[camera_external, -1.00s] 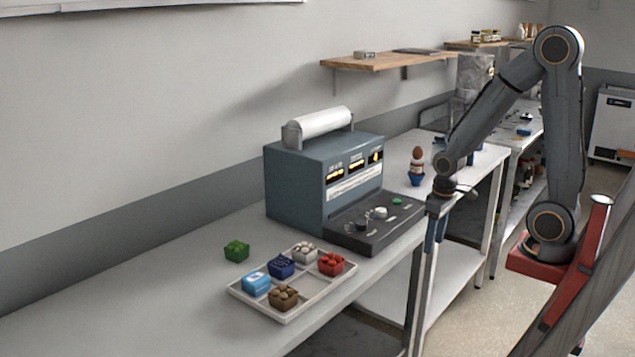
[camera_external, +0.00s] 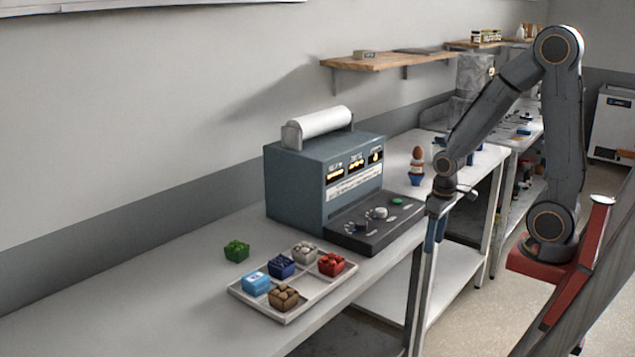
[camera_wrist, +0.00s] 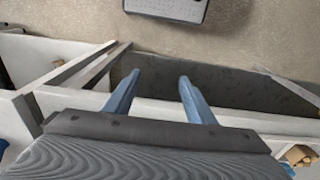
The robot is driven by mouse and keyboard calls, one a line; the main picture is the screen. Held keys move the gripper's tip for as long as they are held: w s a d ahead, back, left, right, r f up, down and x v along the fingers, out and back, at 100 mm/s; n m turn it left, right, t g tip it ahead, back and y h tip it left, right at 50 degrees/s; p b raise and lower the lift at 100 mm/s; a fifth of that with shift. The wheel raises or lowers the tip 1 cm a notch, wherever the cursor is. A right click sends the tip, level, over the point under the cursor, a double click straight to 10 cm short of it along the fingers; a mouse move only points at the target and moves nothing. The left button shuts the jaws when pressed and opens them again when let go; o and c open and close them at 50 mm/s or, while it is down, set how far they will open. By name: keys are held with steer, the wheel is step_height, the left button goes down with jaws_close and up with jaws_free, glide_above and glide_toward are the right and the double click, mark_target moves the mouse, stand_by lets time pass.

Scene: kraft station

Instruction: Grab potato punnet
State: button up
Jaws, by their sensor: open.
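The potato punnet (camera_external: 283,297), a brown box of tan potatoes, sits in the front corner of a white tray (camera_external: 262,315) on the bench. My gripper (camera_external: 434,232) hangs beside the bench's front edge, to the right of the tray and well apart from it. In the wrist view my gripper (camera_wrist: 158,90) shows two blue fingers spread apart with nothing between them.
The tray also holds a blue-and-white box (camera_external: 256,284), a dark blue punnet (camera_external: 281,266), a pale punnet (camera_external: 305,253) and a red punnet (camera_external: 331,264). A green punnet (camera_external: 236,251) stands behind it. A grey machine (camera_external: 310,190) stands between tray and egg stack (camera_external: 417,167).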

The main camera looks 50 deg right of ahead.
steer(key=m+y+p, duration=0.4)
steer(key=m+y, duration=0.9)
steer(key=m, duration=0.5)
glide_toward(289, 287)
steer(key=shift+g, duration=0.3)
steer(key=x, duration=0.4)
steer(key=shift+a+f, duration=0.15)
steer(key=shift+f, duration=0.25)
steer(key=shift+w+a+y, duration=0.2)
steer(key=shift+a+y, duration=0.05)
steer(key=shift+y, duration=0.05)
steer(key=shift+p+x, duration=1.5)
steer(key=shift+x, duration=2.25)
steer(key=c, duration=0.8)
steer(key=shift+o, duration=0.2)
